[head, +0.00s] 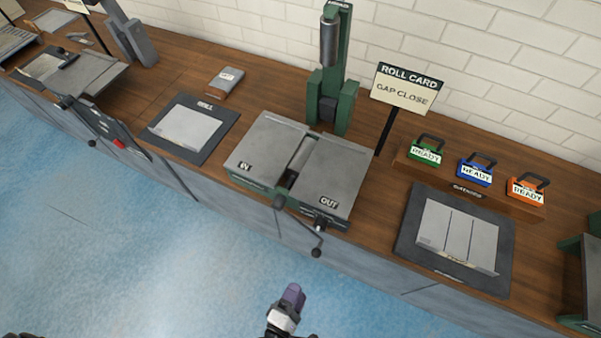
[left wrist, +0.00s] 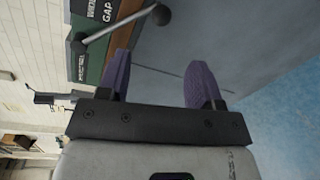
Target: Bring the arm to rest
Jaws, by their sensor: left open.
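My left gripper (head: 293,297) is at the bottom middle of the head view, over the blue floor in front of the bench. In the left wrist view its two purple fingers (left wrist: 158,82) stand well apart with nothing between them. The gripper is open and empty, apart from the bench front. My right gripper is not in view.
The wooden bench (head: 190,75) runs along the brick wall. The roller machine (head: 335,170) stands on it, its crank handle (head: 317,252) sticking out over the front edge. A sign (head: 407,87), several READY blocks and a dark mat (head: 408,235) are at right. The floor (head: 130,260) is clear.

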